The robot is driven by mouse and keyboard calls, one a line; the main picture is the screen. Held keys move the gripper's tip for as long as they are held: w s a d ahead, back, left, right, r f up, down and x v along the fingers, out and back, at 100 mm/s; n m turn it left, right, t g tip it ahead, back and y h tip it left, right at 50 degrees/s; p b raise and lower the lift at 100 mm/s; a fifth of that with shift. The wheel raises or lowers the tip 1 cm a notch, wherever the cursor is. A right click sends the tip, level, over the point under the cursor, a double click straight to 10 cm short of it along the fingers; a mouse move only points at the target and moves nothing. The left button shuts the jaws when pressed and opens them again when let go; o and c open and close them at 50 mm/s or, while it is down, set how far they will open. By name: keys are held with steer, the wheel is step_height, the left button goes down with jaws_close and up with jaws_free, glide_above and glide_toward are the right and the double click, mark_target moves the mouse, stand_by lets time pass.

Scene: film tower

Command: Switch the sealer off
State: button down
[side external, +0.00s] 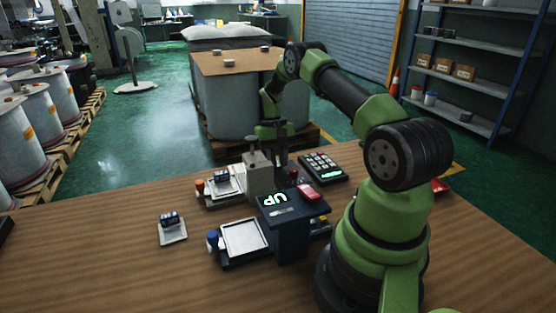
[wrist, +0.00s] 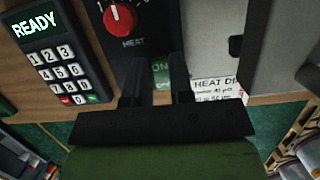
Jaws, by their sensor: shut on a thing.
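The sealer appears to be the grey machine (side external: 258,182) on the wooden table in the side view. Its dark control panel (wrist: 112,42) shows in the wrist view, with a red heat knob (wrist: 119,18) and a green ON label (wrist: 161,70). My gripper (wrist: 158,75) is at the ON label, one finger on each side of it, shut on what seems to be the sealer switch. The fingers and palm hide most of the switch, so its position cannot be told. In the side view my gripper (side external: 282,152) reaches down behind the grey machine.
A keypad (wrist: 62,65) reading READY stands left of the panel in the wrist view. A white HEAT DIAL card (wrist: 216,89) lies to the right. In the side view, a dark unit with an UP display (side external: 274,199) and a white tray (side external: 243,236) stand nearer the camera.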

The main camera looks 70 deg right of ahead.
steer(key=c, duration=1)
jaws_free()
steer(key=v, duration=1)
